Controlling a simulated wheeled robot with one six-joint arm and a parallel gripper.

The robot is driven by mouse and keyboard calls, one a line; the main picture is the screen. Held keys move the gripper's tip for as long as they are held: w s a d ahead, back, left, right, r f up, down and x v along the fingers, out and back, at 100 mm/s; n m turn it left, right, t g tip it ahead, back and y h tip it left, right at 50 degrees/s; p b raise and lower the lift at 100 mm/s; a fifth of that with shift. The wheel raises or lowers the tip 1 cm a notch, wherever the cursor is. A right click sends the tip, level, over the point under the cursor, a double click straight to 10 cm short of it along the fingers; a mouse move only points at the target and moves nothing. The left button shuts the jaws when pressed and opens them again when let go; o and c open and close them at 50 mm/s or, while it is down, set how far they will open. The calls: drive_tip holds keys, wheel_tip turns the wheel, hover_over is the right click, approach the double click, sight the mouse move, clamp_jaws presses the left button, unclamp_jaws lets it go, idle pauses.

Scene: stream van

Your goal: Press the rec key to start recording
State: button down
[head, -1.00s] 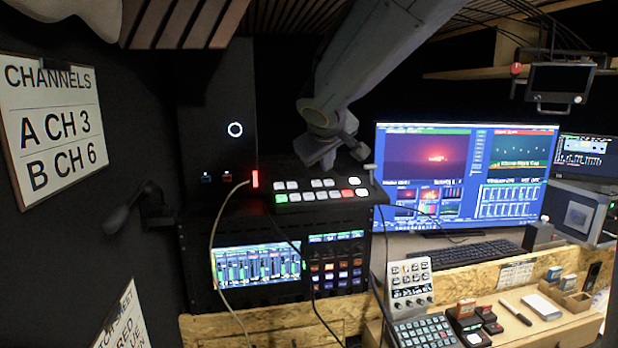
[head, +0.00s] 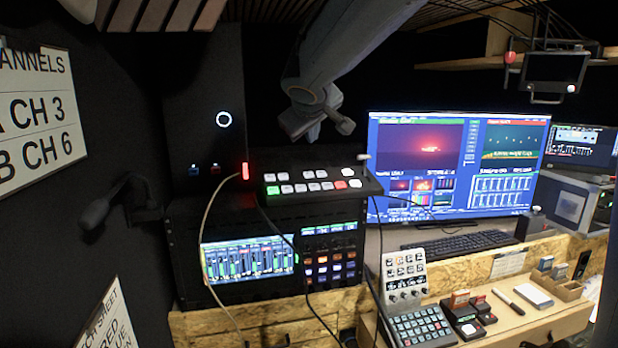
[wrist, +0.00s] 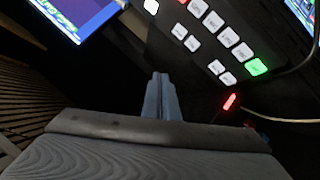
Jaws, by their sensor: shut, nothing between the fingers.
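A black switcher panel (head: 372,188) sits on top of the rack, with rows of white keys, a green key (head: 272,190) at its left and a red key (head: 340,184) toward its right. I cannot read which key is labelled rec. In the wrist view the white keys (wrist: 213,22) and the green key (wrist: 257,67) lie beyond the fingertips, with faint lettering too small to read. My gripper (head: 303,133) is shut and empty. It hangs above and behind the panel's keys, apart from them. Its closed fingers also show in the wrist view (wrist: 160,78).
A red light (head: 245,171) glows at the panel's left end, beside a pale cable (head: 206,225). Below is a rack screen (head: 248,260). A large monitor (head: 455,165) stands right of the panel. A keypad (head: 420,327) and mixer (head: 404,272) stand on the lower desk.

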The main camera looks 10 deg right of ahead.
drive_tip(key=f+b, duration=0.1)
drive_tip(key=f, duration=0.1)
drive_tip(key=w+f+b, duration=0.1)
drive_tip(key=f, duration=0.2)
drive_tip(key=shift+w+b, duration=0.1)
drive_tip(key=shift+b, duration=0.3)
drive_tip(key=f+b, duration=0.2)
drive_tip(key=shift+w+b, duration=0.3)
drive_tip(key=shift+b, duration=0.05)
drive_tip(key=shift+w+f+b, duration=0.2)
drive_tip(key=shift+f+b, duration=0.65)
drive_tip(key=shift+b, duration=0.4)
idle(1.9)
drive_tip(key=shift+r, duration=0.1)
drive_tip(key=shift+s+r+p, duration=0.2)
drive_tip(key=shift+r+p, duration=0.35)
drive_tip(key=shift+r, duration=0.2)
drive_tip(key=shift+r, duration=0.1)
drive_tip(key=shift+s+r+p, duration=0.2)
drive_tip(key=shift+r+p, duration=0.4)
drive_tip(key=shift+r, duration=0.2)
drive_tip(key=shift+s+r+p, duration=0.25)
drive_tip(key=shift+r+p, duration=0.3)
drive_tip(key=shift+r, duration=0.2)
drive_tip(key=shift+s+r+p, duration=0.2)
drive_tip(key=shift+r+p, duration=0.4)
drive_tip(key=shift+r, duration=0.2)
